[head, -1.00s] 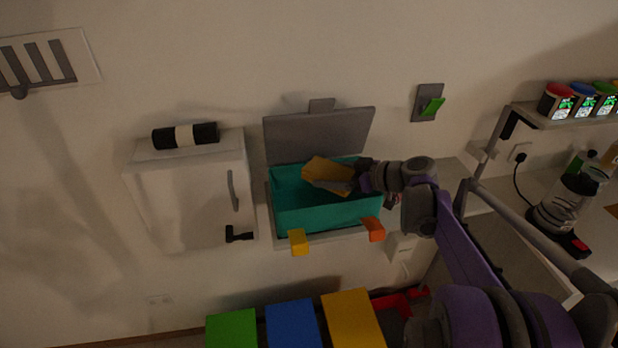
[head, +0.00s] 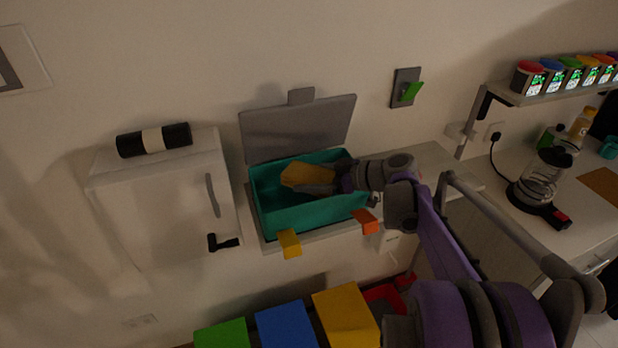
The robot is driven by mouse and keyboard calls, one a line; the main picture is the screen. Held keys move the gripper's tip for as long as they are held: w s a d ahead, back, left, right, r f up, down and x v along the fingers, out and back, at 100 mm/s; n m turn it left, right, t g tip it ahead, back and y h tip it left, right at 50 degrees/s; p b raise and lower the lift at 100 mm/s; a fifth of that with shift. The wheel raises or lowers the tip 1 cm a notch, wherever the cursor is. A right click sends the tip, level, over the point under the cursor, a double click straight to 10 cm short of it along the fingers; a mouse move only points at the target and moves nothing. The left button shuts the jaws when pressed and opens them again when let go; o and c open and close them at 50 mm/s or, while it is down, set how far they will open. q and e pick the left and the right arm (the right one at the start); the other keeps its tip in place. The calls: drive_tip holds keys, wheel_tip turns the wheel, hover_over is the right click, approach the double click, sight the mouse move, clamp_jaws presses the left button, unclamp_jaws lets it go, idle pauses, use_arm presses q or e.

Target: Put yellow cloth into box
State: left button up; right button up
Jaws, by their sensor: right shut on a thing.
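The teal box (head: 300,216) sits on a counter against the wall with its grey lid (head: 298,128) raised behind it. The yellow cloth (head: 302,176) is over the box opening, toward the back. My right gripper (head: 318,180) reaches in from the right and is shut on the cloth. The fingertips are partly hidden and dark, and I cannot tell whether the cloth touches the box floor. My left gripper is not in view.
A white cabinet (head: 160,200) with a black-and-white roll (head: 154,140) on top stands left of the box. Yellow (head: 289,243) and orange (head: 366,221) tabs stick out in front. Yellow (head: 346,318), blue (head: 286,328) and green (head: 222,336) blocks are below. A coffee maker (head: 543,180) stands right.

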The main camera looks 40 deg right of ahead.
drive_tip(key=shift+a+f, duration=0.1)
drive_tip(key=shift+f, duration=0.4)
drive_tip(key=o, duration=1.1)
drive_tip(key=shift+f, duration=0.1)
drive_tip(key=shift+r, duration=0.3)
drive_tip(key=v, duration=1.2)
drive_tip(key=shift+r, duration=0.45)
